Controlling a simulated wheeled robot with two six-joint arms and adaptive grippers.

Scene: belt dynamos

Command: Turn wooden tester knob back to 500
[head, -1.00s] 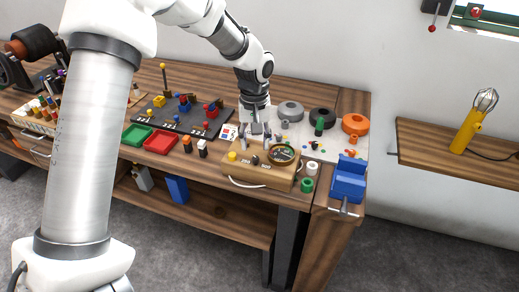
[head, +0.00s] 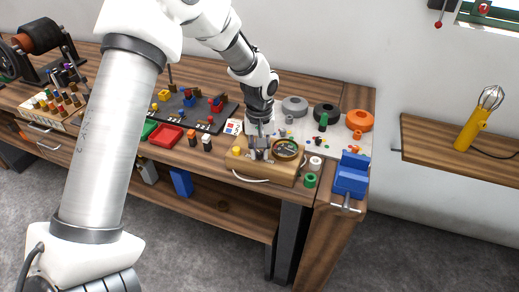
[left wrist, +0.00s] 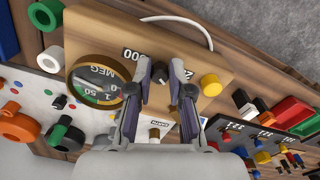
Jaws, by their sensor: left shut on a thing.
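The wooden tester (head: 262,174) is a tan box on the bench, with a round brass-rimmed meter (head: 286,150) and a yellow button (head: 236,150). They also show in the left wrist view, the meter (left wrist: 103,84) left and the yellow button (left wrist: 210,85) right. My left gripper (head: 260,153) points down onto the tester's top between them. The scale labels are partly covered, so the knob's setting cannot be read. My right gripper is not in view.
A blue vise (head: 350,178) stands right of the tester at the bench corner. White (head: 315,163) and green (head: 310,180) spools stand close by its right side. A red tray (head: 166,136) and small blocks lie to the left.

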